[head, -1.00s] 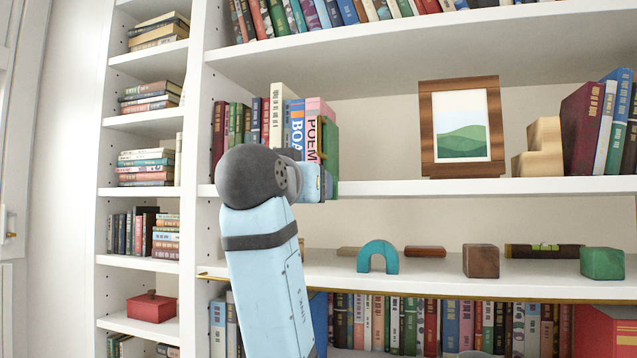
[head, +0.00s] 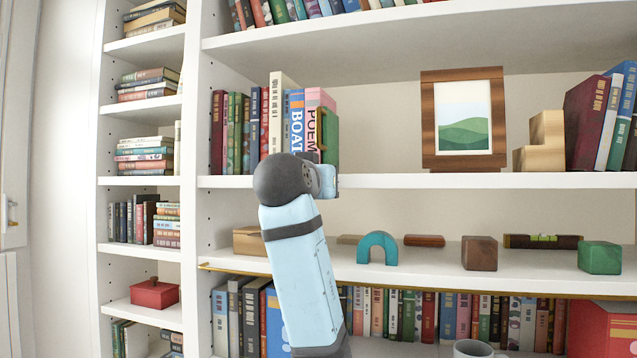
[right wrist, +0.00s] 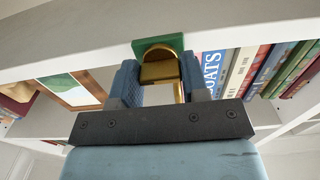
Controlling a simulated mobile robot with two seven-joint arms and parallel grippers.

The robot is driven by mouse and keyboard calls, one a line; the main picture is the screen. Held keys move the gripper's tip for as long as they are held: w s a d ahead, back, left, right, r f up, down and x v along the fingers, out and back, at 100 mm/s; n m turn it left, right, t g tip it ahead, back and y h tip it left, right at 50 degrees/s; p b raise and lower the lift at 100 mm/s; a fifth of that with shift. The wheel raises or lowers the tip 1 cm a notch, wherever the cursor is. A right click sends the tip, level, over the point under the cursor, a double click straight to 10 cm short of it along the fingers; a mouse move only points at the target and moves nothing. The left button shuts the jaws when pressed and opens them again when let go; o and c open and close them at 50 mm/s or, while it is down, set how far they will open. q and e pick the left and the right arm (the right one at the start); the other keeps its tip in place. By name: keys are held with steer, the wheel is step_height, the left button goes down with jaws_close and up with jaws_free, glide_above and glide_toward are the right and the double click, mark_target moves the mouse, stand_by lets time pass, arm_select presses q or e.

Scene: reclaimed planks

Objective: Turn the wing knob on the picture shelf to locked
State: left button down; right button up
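The wing knob (right wrist: 160,72) is brass on a green mount (right wrist: 160,46), seen close up in the right wrist view. My right gripper (right wrist: 161,78) has one blue finger on each side of the knob, very near it. I cannot tell whether they touch it. In the head view my right gripper (head: 328,181) is at the front edge of the picture shelf (head: 420,181), beside the green panel (head: 331,140) at the end of the books; the knob is hardly visible there. My left gripper is not in view.
A framed hill picture (head: 463,118) stands right of the books on this shelf, with a wooden block (head: 541,145) beside it. The shelf below holds a teal arch (head: 377,247) and several blocks. Shelf space between panel and picture is clear.

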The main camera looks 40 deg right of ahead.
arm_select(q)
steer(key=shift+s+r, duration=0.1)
arm_select(e)
steer(key=shift+c, duration=1)
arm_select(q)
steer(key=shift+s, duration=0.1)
arm_select(e)
steer(key=shift+n, duration=1.2)
steer(key=n, duration=0.6)
steer(key=shift+r, duration=0.1)
steer(key=n, duration=0.4)
steer(key=shift+n, duration=0.4)
steer(key=n, duration=0.4)
steer(key=shift+n, duration=0.3)
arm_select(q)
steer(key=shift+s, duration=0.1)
